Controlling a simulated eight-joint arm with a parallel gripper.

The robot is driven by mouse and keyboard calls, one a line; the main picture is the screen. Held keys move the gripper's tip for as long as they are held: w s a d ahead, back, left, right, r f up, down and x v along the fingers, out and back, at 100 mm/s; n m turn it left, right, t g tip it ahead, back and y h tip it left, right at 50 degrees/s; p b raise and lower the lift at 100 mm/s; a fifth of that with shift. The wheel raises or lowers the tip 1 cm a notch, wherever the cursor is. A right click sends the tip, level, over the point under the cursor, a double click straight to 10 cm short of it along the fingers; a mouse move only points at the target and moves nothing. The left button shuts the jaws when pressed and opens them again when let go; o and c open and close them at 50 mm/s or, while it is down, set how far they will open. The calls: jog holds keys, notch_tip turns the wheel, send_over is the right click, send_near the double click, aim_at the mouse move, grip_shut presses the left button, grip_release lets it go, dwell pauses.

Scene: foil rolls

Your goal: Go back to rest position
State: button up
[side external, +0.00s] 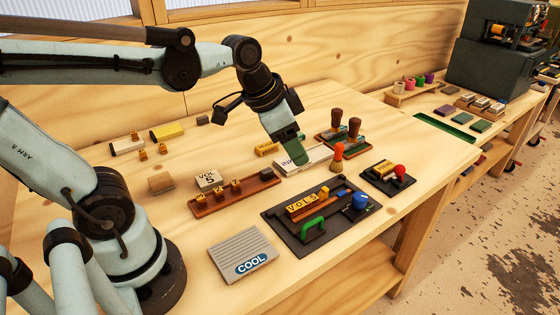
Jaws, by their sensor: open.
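My gripper (290,151) hangs at the end of my arm over the middle of the wooden bench. Its fingers are green and point down. They are right at a white lettered box (317,156), partly covering its lettering; I cannot tell whether they touch it. No object shows held in the fingers. Colored foil rolls (410,83) stand in a wooden holder at the back right, far from my gripper.
Wooden-handled stamps (354,129) stand in a rack just right of my gripper. A dark tray (282,226) with lettered yellow blocks, a red-brown rack (236,195) and a grey COOL plate (242,252) lie in front.

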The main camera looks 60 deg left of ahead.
jog(key=s+f+n, duration=0.1)
jog(key=s+n+t, duration=0.1)
jog(key=n, duration=0.1)
jog(key=s+a+f+n, duration=0.1)
jog(key=shift+s+f+t+y, duration=0.35)
jog(key=shift+t+y, duration=0.05)
